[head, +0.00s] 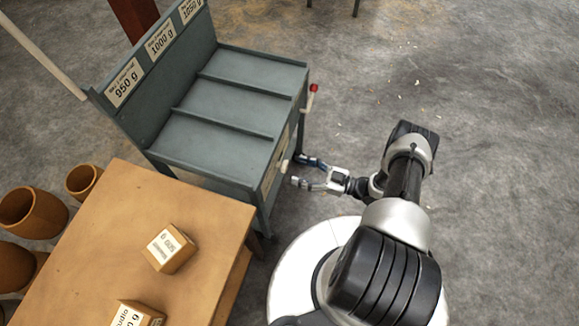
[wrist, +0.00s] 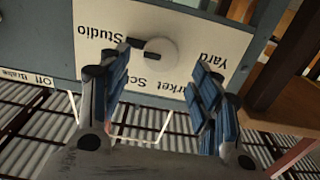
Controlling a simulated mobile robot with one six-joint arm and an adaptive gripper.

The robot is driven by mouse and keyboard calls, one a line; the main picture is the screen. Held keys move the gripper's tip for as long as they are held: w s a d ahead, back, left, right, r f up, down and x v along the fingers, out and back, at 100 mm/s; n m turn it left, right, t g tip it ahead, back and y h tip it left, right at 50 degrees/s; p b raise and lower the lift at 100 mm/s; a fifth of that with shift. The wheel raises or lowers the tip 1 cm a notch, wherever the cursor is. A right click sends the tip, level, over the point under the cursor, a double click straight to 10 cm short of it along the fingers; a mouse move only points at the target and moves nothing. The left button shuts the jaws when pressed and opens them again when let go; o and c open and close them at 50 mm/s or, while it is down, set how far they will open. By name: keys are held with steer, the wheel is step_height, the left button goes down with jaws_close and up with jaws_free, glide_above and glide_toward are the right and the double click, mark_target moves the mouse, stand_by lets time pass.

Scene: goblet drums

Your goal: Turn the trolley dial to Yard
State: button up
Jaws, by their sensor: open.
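The trolley (head: 223,75) is grey-blue with three bays. Its dial (wrist: 160,52) is a pale round knob on a white label plate (wrist: 225,50), seen upside down in the wrist view. The plate reads Studio at left, Yard at right and a partly covered "Market Sc…" between. A dark mark on the knob and another just beyond it lie toward the Studio side. The dial also shows as a pale knob in the head view (head: 284,166). My gripper (head: 299,172) is open in front of it. In the wrist view the fingers (wrist: 165,66) stand apart either side of the knob.
A lever with a red knob (head: 312,89) sticks out of the trolley's side. A brake label (wrist: 27,77) is beside the dial plate. A wooden table (head: 95,235) with labelled blocks (head: 169,249) stands close by. Floor at right is open.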

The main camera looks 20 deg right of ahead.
mark_target(287, 166)
steer(key=x, duration=0.5)
steer(key=c, duration=1)
steer(key=shift+c, duration=0.2)
